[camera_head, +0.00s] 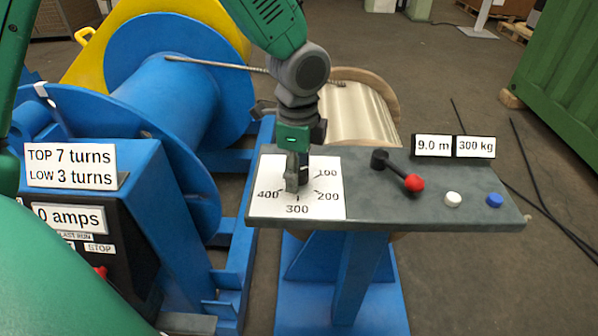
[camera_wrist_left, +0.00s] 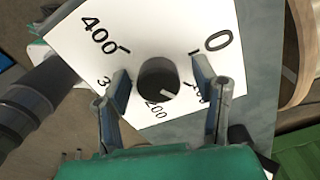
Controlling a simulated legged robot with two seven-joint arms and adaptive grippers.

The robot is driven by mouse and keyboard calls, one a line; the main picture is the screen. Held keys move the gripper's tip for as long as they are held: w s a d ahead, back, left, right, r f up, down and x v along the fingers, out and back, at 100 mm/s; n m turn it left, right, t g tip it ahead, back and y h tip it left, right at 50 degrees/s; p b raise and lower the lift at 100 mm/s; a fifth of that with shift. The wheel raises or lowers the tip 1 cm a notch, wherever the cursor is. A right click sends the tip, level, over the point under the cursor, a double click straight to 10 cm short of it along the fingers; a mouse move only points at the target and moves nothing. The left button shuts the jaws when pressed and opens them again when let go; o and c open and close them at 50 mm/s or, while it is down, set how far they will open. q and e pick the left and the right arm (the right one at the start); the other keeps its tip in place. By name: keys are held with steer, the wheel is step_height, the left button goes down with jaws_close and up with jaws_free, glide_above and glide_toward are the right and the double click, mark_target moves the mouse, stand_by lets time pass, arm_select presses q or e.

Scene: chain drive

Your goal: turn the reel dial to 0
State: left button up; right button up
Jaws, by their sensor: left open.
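The reel dial is a dark round knob (camera_wrist_left: 150,72) with a short white pointer mark, on a white scale card (camera_head: 262,205). In the left wrist view the mark points to the lower right, between 200 and 100; 0 is at the upper right. Fingers partly cover the 300 and 100 labels. My left gripper (camera_head: 297,180) reaches down over the card and hides the knob in the head view. In the left wrist view its fingers (camera_wrist_left: 160,82) stand open on either side of the knob; contact is unclear. My right gripper is not in view.
The grey panel (camera_head: 400,217) also carries a lever with a red knob (camera_head: 414,183), a white button (camera_head: 453,199), a blue button (camera_head: 494,201) and signs reading 9.0 m and 300 kg (camera_head: 453,146). A blue reel (camera_head: 165,95) and control box (camera_head: 150,190) stand at left.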

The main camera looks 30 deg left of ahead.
arm_select(q)
steer(key=shift+d, duration=0.15)
steer(key=c, duration=1.1)
steer(key=shift+c, duration=0.2)
steer(key=shift+r, duration=0.1)
steer(key=shift+r+n+p, duration=0.1)
steer(key=shift+n+p, duration=0.4)
steer(key=shift+p, duration=0.45)
steer(key=n+p, duration=0.6)
steer(key=p, duration=0.2)
steer(key=shift+w+r+n, duration=0.1)
steer(key=shift+n, duration=0.3)
steer(key=shift+w+n+p, duration=0.1)
steer(key=shift+n+p, duration=1.45)
steer(key=shift+n, duration=0.45)
